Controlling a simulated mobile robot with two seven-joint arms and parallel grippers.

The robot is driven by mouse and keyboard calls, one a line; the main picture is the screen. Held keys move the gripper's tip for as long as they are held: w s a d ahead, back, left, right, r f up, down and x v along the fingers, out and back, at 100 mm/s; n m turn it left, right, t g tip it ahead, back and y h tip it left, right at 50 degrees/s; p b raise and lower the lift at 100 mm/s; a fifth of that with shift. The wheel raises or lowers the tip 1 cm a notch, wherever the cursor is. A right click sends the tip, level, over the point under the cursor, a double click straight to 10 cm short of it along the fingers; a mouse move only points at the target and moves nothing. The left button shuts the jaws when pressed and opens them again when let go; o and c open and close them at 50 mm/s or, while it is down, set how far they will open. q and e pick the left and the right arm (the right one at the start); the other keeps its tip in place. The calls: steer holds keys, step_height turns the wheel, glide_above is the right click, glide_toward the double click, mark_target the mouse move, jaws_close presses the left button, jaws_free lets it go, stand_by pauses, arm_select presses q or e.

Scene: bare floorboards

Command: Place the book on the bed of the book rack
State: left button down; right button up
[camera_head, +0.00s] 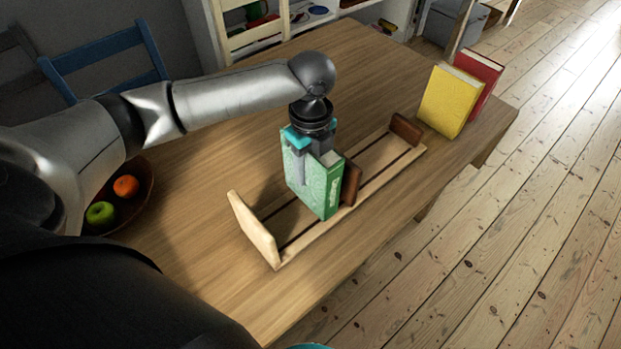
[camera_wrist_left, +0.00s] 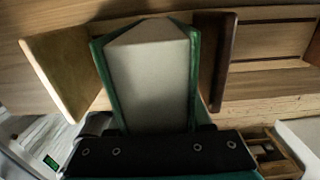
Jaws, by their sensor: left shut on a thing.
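A green book (camera_head: 322,186) stands upright at the book rack (camera_head: 297,245), between its pale left end board and a dark brown divider (camera_head: 351,181). My left gripper (camera_head: 312,158) is shut on the top of the book from above. In the left wrist view, the green book (camera_wrist_left: 150,80) shows its white page edges, with the pale end board (camera_wrist_left: 62,70) on one side and the dark divider (camera_wrist_left: 224,62) on the other. I cannot tell whether the book's bottom touches the rack bed. My right gripper is not in view.
A yellow book (camera_head: 449,101) and a red book (camera_head: 486,78) stand on the table (camera_head: 380,75) at the right. A bowl (camera_head: 143,203) with an apple and an orange is at the left. Blue chairs (camera_head: 105,60) and a shelf (camera_head: 250,30) stand behind.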

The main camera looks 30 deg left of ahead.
mark_target(311, 179)
arm_select(q)
steer(key=shift+f+b, duration=0.3)
steer(key=shift+f, duration=1.35)
steer(key=shift+c, duration=1.6)
jaws_free()
steer(key=shift+f, duration=0.2)
step_height(311, 179, up, 12)
steer(key=p, duration=0.3)
steer(key=shift+r, duration=0.2)
